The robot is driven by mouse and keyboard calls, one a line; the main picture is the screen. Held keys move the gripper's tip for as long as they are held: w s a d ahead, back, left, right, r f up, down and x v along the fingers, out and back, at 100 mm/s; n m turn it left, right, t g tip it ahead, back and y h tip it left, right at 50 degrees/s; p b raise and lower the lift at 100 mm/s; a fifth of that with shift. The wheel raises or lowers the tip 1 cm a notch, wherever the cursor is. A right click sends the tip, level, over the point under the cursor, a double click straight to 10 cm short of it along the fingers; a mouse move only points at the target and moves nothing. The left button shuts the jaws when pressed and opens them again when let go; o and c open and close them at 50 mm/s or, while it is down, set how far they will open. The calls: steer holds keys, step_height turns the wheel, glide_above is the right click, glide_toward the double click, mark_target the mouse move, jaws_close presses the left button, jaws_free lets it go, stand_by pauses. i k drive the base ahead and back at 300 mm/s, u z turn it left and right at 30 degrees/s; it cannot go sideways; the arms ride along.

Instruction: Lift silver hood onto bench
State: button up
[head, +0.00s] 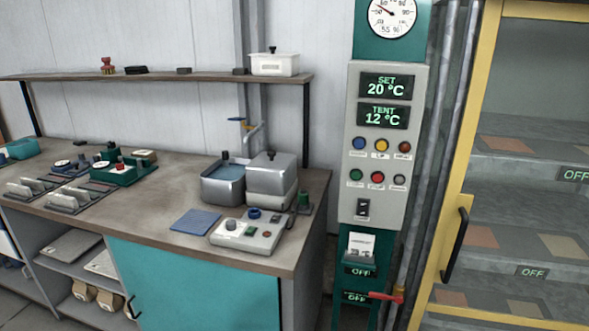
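A silver box-shaped cover with a dark knob on top, which looks like the silver hood (271,175), sits at the right end of the bench (150,215). It rests on a pale base (272,202), upright. A second silver container with a blue-grey top (223,184) stands just left of it. My gripper is not in view, and nothing holds the hood.
A control box (248,232) and a blue mat (196,221) lie in front of the hood. A green bottle (304,202) stands at its right. A faucet (248,130) and a shelf (170,77) are behind. A grey control panel (380,200) stands right of the bench.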

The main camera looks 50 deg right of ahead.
mark_target(271, 172)
steer(key=z, duration=5.05)
steer(key=i, duration=0.1)
steer(key=u, duration=3.7)
steer(key=k, duration=0.9)
steer(key=u, duration=0.15)
steer(key=i, duration=0.75)
steer(key=z, duration=0.05)
